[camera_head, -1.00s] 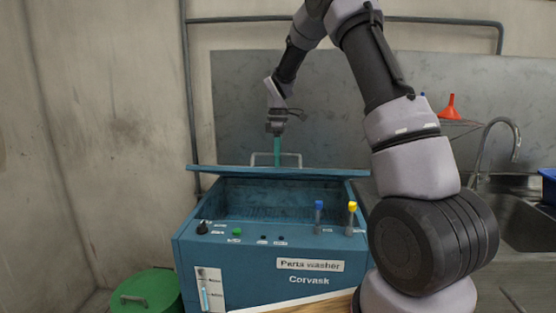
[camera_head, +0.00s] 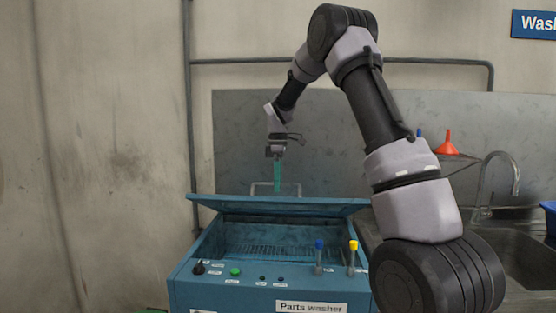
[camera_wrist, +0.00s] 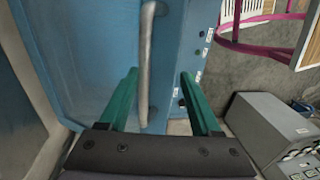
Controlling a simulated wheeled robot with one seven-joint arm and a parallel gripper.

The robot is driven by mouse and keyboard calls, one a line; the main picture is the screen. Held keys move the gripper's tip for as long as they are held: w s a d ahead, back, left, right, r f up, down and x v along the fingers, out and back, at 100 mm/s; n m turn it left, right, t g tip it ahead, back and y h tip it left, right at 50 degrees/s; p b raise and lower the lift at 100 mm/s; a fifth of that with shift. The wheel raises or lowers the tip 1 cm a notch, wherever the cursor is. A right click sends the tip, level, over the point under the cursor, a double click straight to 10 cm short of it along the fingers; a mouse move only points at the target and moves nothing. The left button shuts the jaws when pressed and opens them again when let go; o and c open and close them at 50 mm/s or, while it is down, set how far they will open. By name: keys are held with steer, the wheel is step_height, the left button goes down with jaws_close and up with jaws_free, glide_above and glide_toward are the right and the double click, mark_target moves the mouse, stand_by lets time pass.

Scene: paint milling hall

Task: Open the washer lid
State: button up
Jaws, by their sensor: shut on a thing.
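The blue parts washer (camera_head: 225,293) stands in front of me. Its lid (camera_head: 290,206) is part-way open, tilted up from the back, with its underside showing above the open tub. The metal bar handle (camera_head: 298,187) stands up at the lid's raised edge. My gripper (camera_head: 277,188) reaches down to the handle from above, with green fingers. In the wrist view the handle (camera_wrist: 147,50) lies between the fingers (camera_wrist: 158,80), nearer the left one, with the blue lid (camera_wrist: 75,50) behind. The gripper is shut on the handle; the exact contact is hard to see.
Knobs and buttons, including a green button (camera_head: 235,272), line the washer's front top. A sink with a tap (camera_head: 488,180) and a red funnel (camera_head: 446,142) are to the right. A wall is behind.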

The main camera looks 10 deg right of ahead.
steer(key=shift+w+d+r, duration=0.1)
steer(key=shift+w+r, duration=0.15)
steer(key=shift+r, duration=1.05)
steer(key=shift+w+d+r, duration=0.1)
steer(key=shift+w+r, duration=0.2)
steer(key=shift+r, duration=1)
steer(key=shift+w+d+r, duration=0.1)
steer(key=shift+w+r, duration=0.15)
steer(key=shift+r, duration=1.05)
